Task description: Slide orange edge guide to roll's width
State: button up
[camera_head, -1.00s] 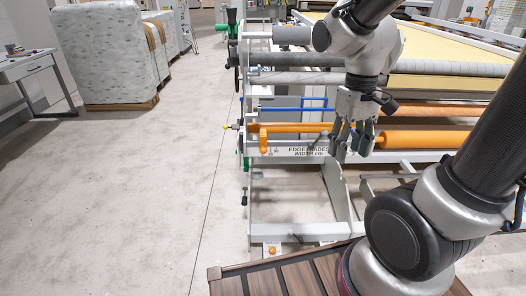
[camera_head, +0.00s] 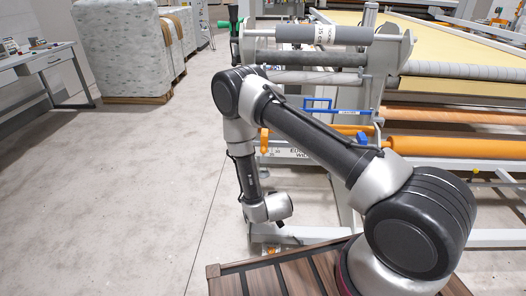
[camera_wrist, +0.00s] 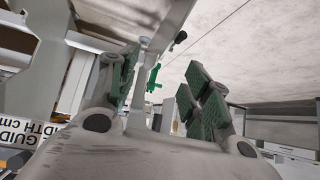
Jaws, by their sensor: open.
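The orange roll (camera_head: 430,147) lies along the frame further right, apart from the guide. The printed edge guide width scale is partly hidden behind my arm; part of its lettering (camera_wrist: 30,130) shows in the wrist view. My gripper (camera_wrist: 160,92) is open and empty, its green-padded fingers wide apart. In the head view my wrist is low, in front of the frame's left end, and the fingertips cannot be made out.
A blue bar (camera_head: 340,112) runs above the orange rod, with grey rollers above it. A green hand crank (camera_head: 233,18) stands at the frame's top left. Wrapped bales (camera_head: 120,45) and a grey desk (camera_head: 35,65) stand at the left. The floor between is clear.

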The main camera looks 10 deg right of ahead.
jog(key=w+r+m+t, duration=0.1)
jog(key=w+r+t, duration=0.45)
jog(key=r, duration=0.25)
jog(key=t, duration=0.4)
send_near(264, 153)
jog(key=w, duration=0.4)
jog(key=shift+m+g+h, duration=0.25)
jog(key=shift+m+h, duration=0.15)
jog(key=w, duration=0.6)
jog(key=shift+w+d+r, duration=0.3)
jog(key=shift+w+d, duration=0.05)
jog(key=shift+w, duration=0.45)
grip_shut()
jog(key=shift+d, duration=0.1)
